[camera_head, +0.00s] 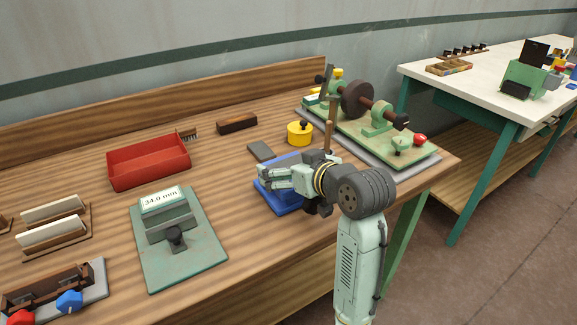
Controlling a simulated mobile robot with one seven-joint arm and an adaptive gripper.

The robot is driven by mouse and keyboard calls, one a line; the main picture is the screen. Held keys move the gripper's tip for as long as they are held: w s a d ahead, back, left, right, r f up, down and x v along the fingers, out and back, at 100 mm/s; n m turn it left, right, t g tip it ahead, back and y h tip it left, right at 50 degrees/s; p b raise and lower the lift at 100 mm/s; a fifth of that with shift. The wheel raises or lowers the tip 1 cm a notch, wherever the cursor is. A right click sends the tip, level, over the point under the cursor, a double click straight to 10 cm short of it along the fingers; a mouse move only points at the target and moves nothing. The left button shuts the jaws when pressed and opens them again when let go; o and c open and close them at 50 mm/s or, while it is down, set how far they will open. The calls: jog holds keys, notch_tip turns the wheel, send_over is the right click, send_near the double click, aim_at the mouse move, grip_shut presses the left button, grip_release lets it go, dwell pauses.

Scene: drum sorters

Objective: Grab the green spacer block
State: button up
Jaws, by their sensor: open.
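My gripper (264,178) is open, with its pale fingers pointing left above a blue tray or block (291,204). Its body and wrist hide part of that blue thing. I see no block that I can surely name as the green spacer block. If it lies by the blue thing, my gripper hides it. A flat grey-green piece (260,151) lies on the bench just behind the gripper, apart from it. I cannot tell whether anything is between the fingers.
A green gauge reading 34.0 mm (163,200) stands left of my gripper. A red tray (148,165), a dark brown block (236,124) and a yellow knobbed cylinder (300,133) lie behind. A green machine (384,125) fills the bench's right end. Bare wood lies between gauge and gripper.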

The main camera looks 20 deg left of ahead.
jog(key=shift+w+a+f, duration=0.1)
jog(key=shift+c, duration=0.6)
jog(key=c, duration=1.3)
